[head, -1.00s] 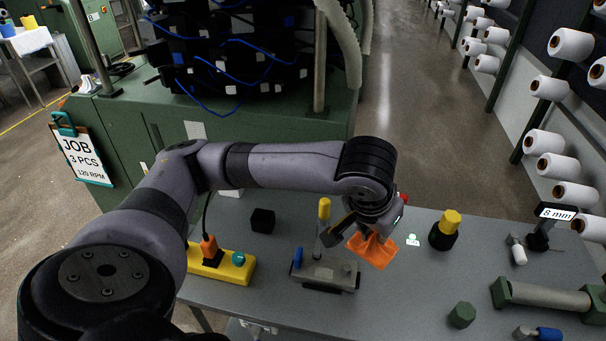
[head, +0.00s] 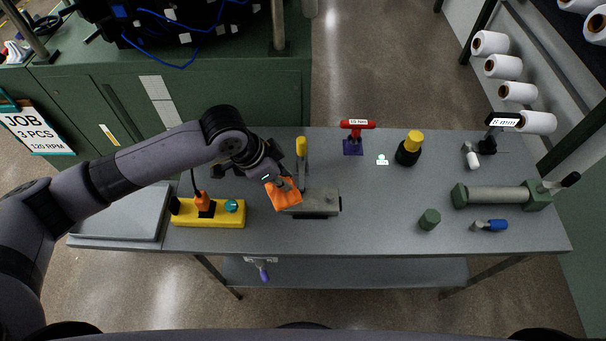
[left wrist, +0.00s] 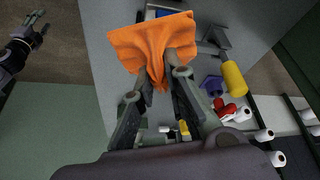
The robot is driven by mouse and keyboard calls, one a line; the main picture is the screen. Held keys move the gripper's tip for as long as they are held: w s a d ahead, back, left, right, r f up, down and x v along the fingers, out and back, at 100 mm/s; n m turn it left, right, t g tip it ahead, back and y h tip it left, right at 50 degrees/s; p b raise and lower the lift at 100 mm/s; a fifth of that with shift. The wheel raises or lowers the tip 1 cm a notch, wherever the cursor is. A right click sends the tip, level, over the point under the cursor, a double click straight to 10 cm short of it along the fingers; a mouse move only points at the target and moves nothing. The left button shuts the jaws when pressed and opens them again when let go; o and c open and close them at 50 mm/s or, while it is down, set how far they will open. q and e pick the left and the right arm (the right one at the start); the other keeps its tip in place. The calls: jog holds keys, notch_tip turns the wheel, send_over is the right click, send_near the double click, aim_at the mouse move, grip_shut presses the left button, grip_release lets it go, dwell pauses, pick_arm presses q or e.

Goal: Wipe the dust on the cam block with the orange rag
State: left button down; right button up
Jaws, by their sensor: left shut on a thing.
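The orange rag (head: 284,194) hangs from my left gripper (head: 280,183), which is shut on it. The left wrist view shows the rag (left wrist: 150,42) spread out beyond the fingertips (left wrist: 163,80). The grey cam block (head: 320,204) sits on the table with a yellow-handled lever (head: 301,147) behind it. The rag overlaps the block's left end in the head view; I cannot tell whether they touch. I cannot make out dust on the block. My right gripper (left wrist: 35,32) shows small at the left wrist view's upper left, its fingers apart.
A yellow power strip (head: 212,214) with an orange plug lies left of the block. A red-handled tool (head: 357,126), a black and yellow knob (head: 409,148), a green hex piece (head: 429,219) and a green-ended roller (head: 497,195) stand to the right. The table's front middle (head: 330,236) is clear.

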pick_arm(q)
jog(key=d+f+m+g, duration=0.1)
jog(key=d+f+m, duration=0.1)
jog(key=s+d+f+m+g, duration=0.1)
jog(key=d+f+m, duration=0.2)
jog(key=shift+s+d+f+p, duration=0.15)
jog(key=shift+d+f+p, duration=0.1)
jog(key=shift+f+p, duration=0.1)
jog(key=shift+f+b, duration=0.3)
jog(key=shift+f, duration=0.2)
pick_arm(e)
jog(key=shift+s+d+r, duration=0.15)
jog(key=shift+d+r, duration=0.3)
jog(key=shift+r, duration=0.3)
pick_arm(q)
jog(key=shift+f, duration=0.55)
pick_arm(e)
jog(key=shift+s+a+f, duration=0.1)
jog(key=shift+f, duration=0.25)
pick_arm(q)
jog(key=c, duration=1.9)
grip_release()
pick_arm(e)
jog(key=shift+a, duration=0.15)
